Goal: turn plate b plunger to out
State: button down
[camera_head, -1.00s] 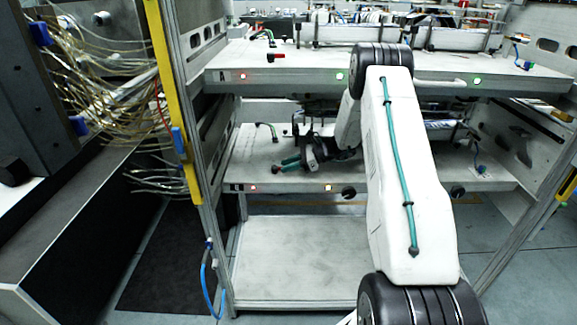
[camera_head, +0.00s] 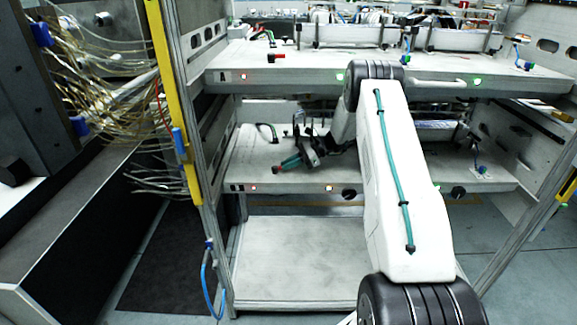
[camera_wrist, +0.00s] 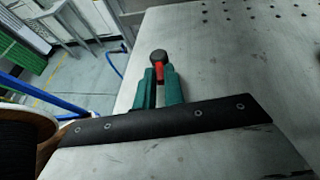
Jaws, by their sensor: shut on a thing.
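Plate B is the lower grey shelf (camera_head: 375,172) of the rack, with a small black label at its front left corner. Its plunger (camera_head: 276,169) shows red at the front left edge of this shelf. In the wrist view the plunger (camera_wrist: 158,56) has a dark round knob and a red part below it. My gripper (camera_head: 286,164) reaches low over the shelf from the right. In the wrist view its green fingers (camera_wrist: 159,76) are shut on the plunger, one on each side. The fingers hide the plunger's lower part.
Above is plate A (camera_head: 310,77) with its own red plunger (camera_head: 276,58) and trays at the back. A yellow post (camera_head: 168,85) and a hanging blue hose (camera_head: 207,280) are at left. A dark hose (camera_head: 268,130) stands behind my gripper.

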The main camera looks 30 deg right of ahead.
jog(key=shift+w+d+r+n+g+y, duration=0.15)
jog(key=shift+w+n+g, duration=0.25)
jog(key=shift+n+g, duration=0.5)
jog(key=shift+w+f+n+g+y, duration=0.1)
jog(key=shift+w+n+g, duration=0.35)
jog(key=shift+n+g, duration=0.45)
jog(key=shift+w+d+r+n+g+y, duration=0.15)
jog(key=shift+w+n+g, duration=0.25)
jog(key=shift+n+g, duration=0.5)
jog(key=shift+f+g, duration=0.1)
jog(key=shift+g, duration=0.2)
jog(key=c, duration=1.5)
grip_release()
jog(key=shift+a, duration=0.1)
jog(key=shift+r, duration=0.4)
notch_tip(320, 180, up, 3)
jog(key=shift+w+f, duration=0.1)
jog(key=shift+w, duration=0.05)
jog(key=s+a, duration=0.1)
jog(key=s, duration=0.4)
jog(key=s+a+r, duration=0.1)
jog(key=s+a, duration=0.1)
jog(key=s, duration=0.3)
jog(key=s+a, duration=0.1)
jog(key=s, duration=0.4)
jog(key=shift+s+a+r, duration=0.15)
jog(key=shift+s+a, duration=0.1)
jog(key=shift+s, duration=0.05)
